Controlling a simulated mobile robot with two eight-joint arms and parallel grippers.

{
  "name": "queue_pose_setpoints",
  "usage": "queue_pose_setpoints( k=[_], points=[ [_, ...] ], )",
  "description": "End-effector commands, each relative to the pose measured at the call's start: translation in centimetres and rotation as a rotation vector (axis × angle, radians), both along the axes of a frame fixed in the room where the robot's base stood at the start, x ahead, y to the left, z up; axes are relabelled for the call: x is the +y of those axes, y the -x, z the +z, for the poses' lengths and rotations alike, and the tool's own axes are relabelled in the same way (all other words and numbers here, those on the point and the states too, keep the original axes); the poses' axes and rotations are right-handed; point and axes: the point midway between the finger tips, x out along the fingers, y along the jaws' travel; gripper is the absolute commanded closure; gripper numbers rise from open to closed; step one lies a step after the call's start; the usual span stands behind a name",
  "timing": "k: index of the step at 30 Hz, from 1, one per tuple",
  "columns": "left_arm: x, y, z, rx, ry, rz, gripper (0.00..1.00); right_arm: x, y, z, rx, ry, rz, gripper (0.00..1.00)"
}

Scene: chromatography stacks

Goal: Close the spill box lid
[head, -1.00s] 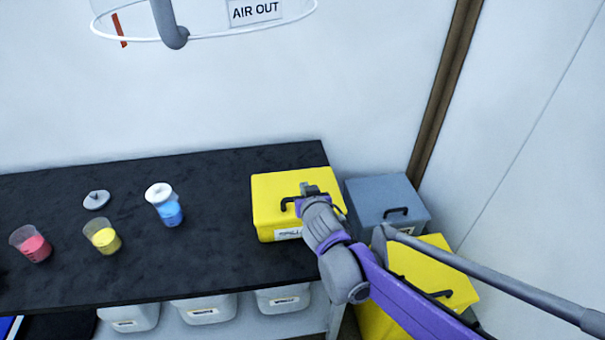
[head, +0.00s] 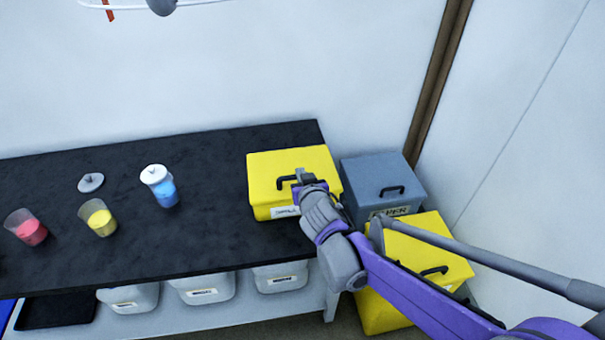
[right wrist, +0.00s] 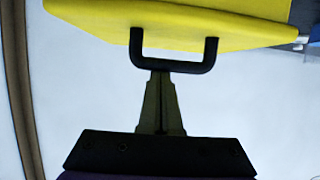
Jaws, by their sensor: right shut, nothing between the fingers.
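The yellow spill box (head: 262,196) stands at the right end of the black bench, with a partly covered label on its front. Its yellow lid (head: 310,157) looks flat on the box in the head view, with no gap that I can see. My right gripper (head: 301,174) is at the lid's black handle (head: 284,181), its arm hiding the box's front right corner. In the right wrist view the fingers (right wrist: 161,76) are shut and empty, close against the handle bar (right wrist: 185,67); I cannot tell whether they touch. My left gripper is not in view.
A grey box (head: 375,172) and another yellow box (head: 440,245) stand right of the bench, partly behind my arm. Beakers of red (head: 31,232) and yellow liquid (head: 102,222) and a lidded blue container (head: 162,188) stand on the bench's left. The bench middle is clear.

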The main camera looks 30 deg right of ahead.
Motion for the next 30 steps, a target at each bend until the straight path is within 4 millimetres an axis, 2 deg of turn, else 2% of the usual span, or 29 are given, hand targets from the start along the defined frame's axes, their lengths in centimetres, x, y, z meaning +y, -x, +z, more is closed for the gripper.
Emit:
queue_pose_setpoints(
  k=[1,5,8,13,15,21,24,30],
  points=[
    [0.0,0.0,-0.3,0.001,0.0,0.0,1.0,0.4,1.1,-1.7,0.036,-0.016,-0.016,1.0],
    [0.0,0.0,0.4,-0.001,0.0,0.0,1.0,0.3,0.9,-0.8,0.031,-0.014,-0.013,1.0],
    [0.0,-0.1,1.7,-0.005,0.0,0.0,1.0,0.2,0.4,0.8,0.02,-0.013,-0.009,1.0],
    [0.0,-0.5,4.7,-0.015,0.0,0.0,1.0,-0.2,-1.2,5.0,-0.006,-0.004,0.002,1.0],
    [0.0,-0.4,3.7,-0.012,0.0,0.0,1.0,0.4,0.9,3.0,-0.002,-0.004,0.004,1.0],
    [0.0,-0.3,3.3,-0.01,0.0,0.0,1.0,1.4,4.7,0.8,-0.003,-0.001,0.004,1.0],
    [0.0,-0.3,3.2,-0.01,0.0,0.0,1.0,1.7,6.0,0.1,-0.003,0.0,0.003,1.0],
    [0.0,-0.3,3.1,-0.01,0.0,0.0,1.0,2.0,7.3,-0.6,-0.004,-0.001,0.002,1.0]
  ],
)
